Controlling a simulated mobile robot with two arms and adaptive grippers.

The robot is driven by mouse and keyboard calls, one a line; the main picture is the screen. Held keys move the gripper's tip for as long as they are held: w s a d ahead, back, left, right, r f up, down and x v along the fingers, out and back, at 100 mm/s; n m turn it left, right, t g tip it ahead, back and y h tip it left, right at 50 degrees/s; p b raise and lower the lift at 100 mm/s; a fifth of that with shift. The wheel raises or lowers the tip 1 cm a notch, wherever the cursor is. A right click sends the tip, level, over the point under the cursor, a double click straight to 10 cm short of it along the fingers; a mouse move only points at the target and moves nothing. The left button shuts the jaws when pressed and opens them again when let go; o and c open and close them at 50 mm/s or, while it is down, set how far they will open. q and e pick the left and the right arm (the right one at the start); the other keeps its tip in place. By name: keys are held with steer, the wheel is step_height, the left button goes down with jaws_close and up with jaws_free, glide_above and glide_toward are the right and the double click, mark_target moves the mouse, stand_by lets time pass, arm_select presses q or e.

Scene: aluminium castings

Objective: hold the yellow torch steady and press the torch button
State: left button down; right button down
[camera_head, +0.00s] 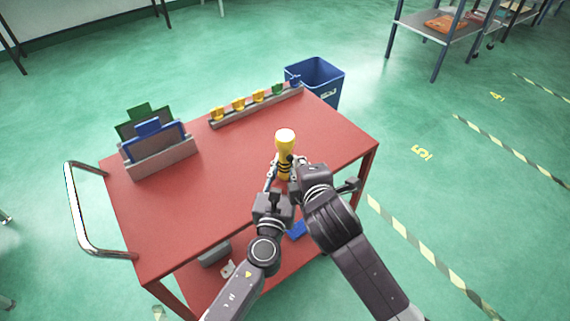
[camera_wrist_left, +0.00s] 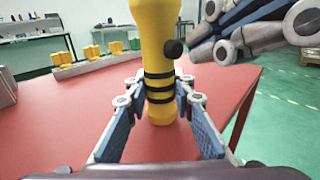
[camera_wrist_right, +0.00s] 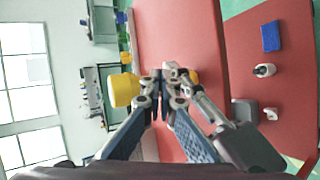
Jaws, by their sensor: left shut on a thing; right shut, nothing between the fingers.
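The yellow torch (camera_head: 285,137) is upright over the front right part of the red cart top, wide head up. In the left wrist view, the torch (camera_wrist_left: 154,45) has black rings low on its body and a round black button (camera_wrist_left: 174,48) on its right side. My left gripper (camera_wrist_left: 160,92) is shut around the ringed part. I cannot tell whether the torch base touches the cart. The button is hidden in the right wrist view.
The red cart top (camera_head: 220,180) carries a grey rail (camera_head: 237,115) with several small coloured pieces and a grey rack (camera_head: 165,160) holding green and blue plates. A blue bin (camera_head: 318,75) stands behind the cart. The cart's middle is clear.

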steer(key=shift+w+a, duration=0.3)
steer(key=shift+w, duration=0.15)
stand_by(0.5)
steer(key=shift+s+d, duration=0.3)
steer(key=shift+s, duration=0.2)
steer(key=s+d, duration=0.3)
steer(key=s, duration=0.2)
steer(key=shift+d, duration=0.25)
stand_by(0.4)
